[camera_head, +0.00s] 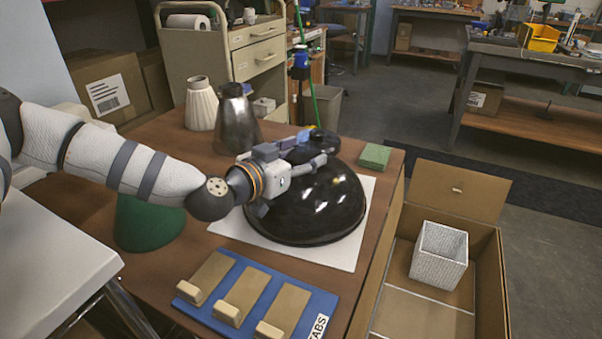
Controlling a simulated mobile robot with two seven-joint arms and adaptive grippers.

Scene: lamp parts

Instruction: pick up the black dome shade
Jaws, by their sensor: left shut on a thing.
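The black dome shade (318,212) is glossy and sits rim down on a white sheet (347,257) on the brown table. My left gripper (312,152) reaches in from the left over the top of the shade. Its fingers are shut on the shade at the dark neck on top, which they partly cover. The shade's rim appears to rest on the sheet, with no clear gap visible. My right gripper is not in view.
A green shade (146,222) stands left, under my left arm. A dark metal shade (236,120) and a cream ribbed one (201,104) stand behind. A blue board (312,292) with tan pieces lies in front. A cardboard box (500,285) holding a white textured shade (439,256) stands right.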

